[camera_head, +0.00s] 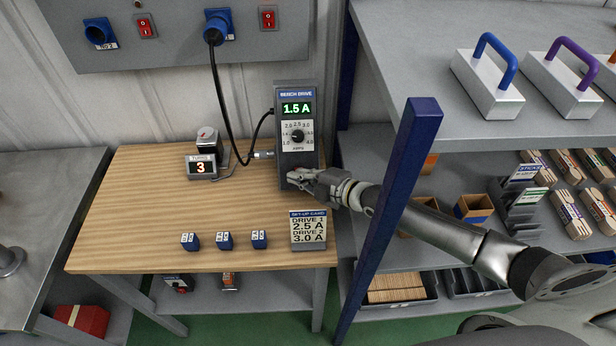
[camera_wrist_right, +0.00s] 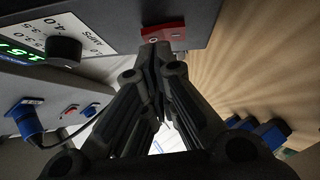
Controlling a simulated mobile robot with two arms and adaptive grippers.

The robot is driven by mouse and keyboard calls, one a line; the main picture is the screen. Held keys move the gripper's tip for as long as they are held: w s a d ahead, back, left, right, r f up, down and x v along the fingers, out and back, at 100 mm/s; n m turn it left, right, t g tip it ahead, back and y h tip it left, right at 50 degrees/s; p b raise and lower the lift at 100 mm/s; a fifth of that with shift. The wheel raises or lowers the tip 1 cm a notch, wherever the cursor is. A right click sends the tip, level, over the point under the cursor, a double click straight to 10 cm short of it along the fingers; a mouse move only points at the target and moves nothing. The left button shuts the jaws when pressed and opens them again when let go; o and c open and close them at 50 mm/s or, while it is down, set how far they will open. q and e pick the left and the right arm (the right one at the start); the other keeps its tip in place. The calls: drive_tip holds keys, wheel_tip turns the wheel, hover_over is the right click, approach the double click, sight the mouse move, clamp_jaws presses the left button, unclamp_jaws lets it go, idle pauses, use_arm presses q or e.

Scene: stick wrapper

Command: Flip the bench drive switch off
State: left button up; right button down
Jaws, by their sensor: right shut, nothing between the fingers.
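The grey bench drive (camera_head: 282,160) stands at the back right of the wooden table. Its green display (camera_head: 297,108) is lit and reads 1.5 A, with a black knob (camera_head: 297,136) below. My right gripper (camera_head: 292,176) is shut and empty at the lower front of the drive and hides that part in the head view. In the right wrist view, the red switch (camera_wrist_right: 163,32) is on the drive's lower end, right at the tips of my shut fingers (camera_wrist_right: 155,50). I cannot tell if they touch, nor the switch's position. My left gripper is not in view.
A black cable runs from a blue wall plug (camera_head: 218,24) to the drive. A counter reading 3 (camera_head: 201,168), several blue blocks (camera_head: 224,240) and a set-up card (camera_head: 308,230) are on the wooden table (camera_head: 140,215). A blue post (camera_head: 400,170) stands before my right arm.

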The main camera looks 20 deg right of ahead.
idle(0.3)
drive_tip(key=shift+w+f+b, duration=0.1)
drive_tip(key=shift+w+b, duration=0.2)
drive_tip(key=shift+b, duration=0.25)
drive_tip(key=shift+g, duration=0.4)
drive_tip(key=shift+r, duration=0.25)
drive_tip(key=shift+r+p, duration=0.6)
drive_tip(key=shift+p, duration=0.1)
drive_tip(key=shift+r, duration=0.1)
